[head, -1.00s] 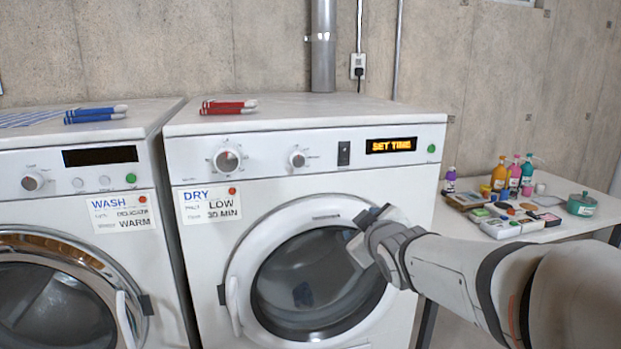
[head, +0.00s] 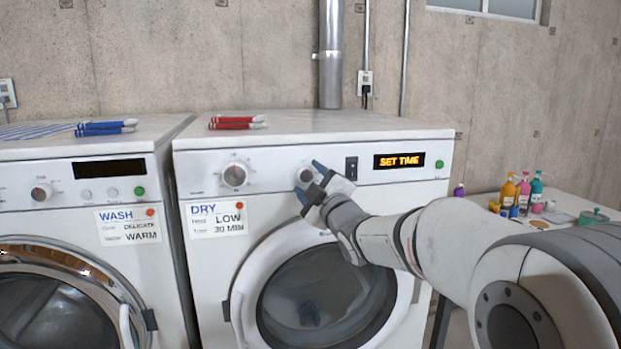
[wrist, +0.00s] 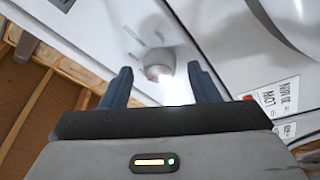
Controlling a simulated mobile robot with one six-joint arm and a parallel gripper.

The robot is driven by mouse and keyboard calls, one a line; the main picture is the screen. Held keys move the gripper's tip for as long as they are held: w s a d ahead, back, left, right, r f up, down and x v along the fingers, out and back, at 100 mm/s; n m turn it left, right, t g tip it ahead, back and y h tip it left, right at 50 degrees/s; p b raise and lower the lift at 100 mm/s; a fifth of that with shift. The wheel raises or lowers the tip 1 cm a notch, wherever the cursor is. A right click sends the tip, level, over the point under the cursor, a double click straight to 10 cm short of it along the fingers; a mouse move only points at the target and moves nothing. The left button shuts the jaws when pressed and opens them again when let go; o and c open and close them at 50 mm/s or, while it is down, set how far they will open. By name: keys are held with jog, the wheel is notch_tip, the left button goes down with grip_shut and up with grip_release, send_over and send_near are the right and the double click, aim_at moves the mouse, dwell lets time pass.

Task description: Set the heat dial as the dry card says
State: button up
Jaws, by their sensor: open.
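The dry card (head: 215,218) on the dryer front reads "LOW" and "30 MIN"; its row labels are too small to read surely. The dryer panel has a larger left dial (head: 234,175) and a smaller right dial (head: 305,173). Which one is marked for heat is not legible. My gripper (head: 311,180) is open in front of the smaller dial, partly covering it. In the wrist view a round pale knob (wrist: 158,70) shows between my two spread fingers (wrist: 160,78); contact cannot be told. The dryer display (head: 399,161) reads "SET TIME".
A rocker switch (head: 351,168) and green button (head: 439,164) are on the dryer panel. The washer (head: 62,175) stands to the left. Red socks (head: 237,122) lie on the dryer top. A table with bottles (head: 508,192) is at the right.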

jog(key=shift+w+a, duration=0.15)
jog(key=shift+w, duration=0.1)
jog(key=c, duration=1)
